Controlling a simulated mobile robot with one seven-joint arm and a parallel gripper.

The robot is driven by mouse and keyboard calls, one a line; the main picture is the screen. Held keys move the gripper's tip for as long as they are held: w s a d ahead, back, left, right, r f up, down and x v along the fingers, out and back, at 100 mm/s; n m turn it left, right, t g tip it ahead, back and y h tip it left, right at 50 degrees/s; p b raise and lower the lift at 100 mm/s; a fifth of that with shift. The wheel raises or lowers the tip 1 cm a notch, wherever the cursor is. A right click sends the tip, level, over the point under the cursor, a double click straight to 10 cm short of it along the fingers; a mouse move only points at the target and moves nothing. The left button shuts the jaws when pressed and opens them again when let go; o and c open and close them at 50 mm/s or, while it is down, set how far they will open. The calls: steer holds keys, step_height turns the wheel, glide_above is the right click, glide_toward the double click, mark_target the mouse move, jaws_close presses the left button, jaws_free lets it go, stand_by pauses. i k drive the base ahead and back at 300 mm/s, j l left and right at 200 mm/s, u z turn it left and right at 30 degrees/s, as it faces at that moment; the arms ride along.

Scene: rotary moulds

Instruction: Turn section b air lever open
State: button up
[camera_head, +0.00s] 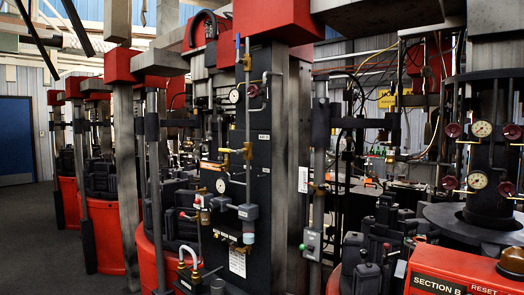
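No lever in view is readably labelled as the section b air lever. A dark upright panel (264,165) in the middle carries brass valve fittings (248,151), a thin pipe with a blue upper end (238,46) and small white tags too small to read. I cannot tell which fitting, if any, is the air lever, or its position. My gripper is not identifiable in this view.
Gauges (480,129) and dark red round handles (449,182) sit on the machine at right. A red drum-like base (170,262) is at lower left. Dark floor (40,230) is clear at far left, before a blue door (15,140). Dark angled bars (75,22) cross the top left.

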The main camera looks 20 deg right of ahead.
mark_target(229, 151)
steer(key=i+j+z, duration=0.15)
steer(key=i+z, duration=0.15)
steer(key=i+j+z, duration=0.4)
steer(key=i+j, duration=0.15)
steer(key=i+j+z, duration=0.25)
steer(key=i+j, duration=0.2)
steer(key=j, duration=0.2)
steer(key=i+j+z, duration=0.15)
steer(key=j, duration=0.2)
steer(key=i+j+z, duration=0.1)
steer(key=i+j, duration=0.15)
steer(key=j, duration=0.15)
steer(key=i+j+z, duration=0.15)
steer(key=j, duration=0.2)
steer(key=i+j+z, duration=0.1)
steer(key=j, duration=0.35)
steer(key=i+j+z, duration=0.15)
steer(key=j, duration=0.25)
steer(key=i, duration=0.1)
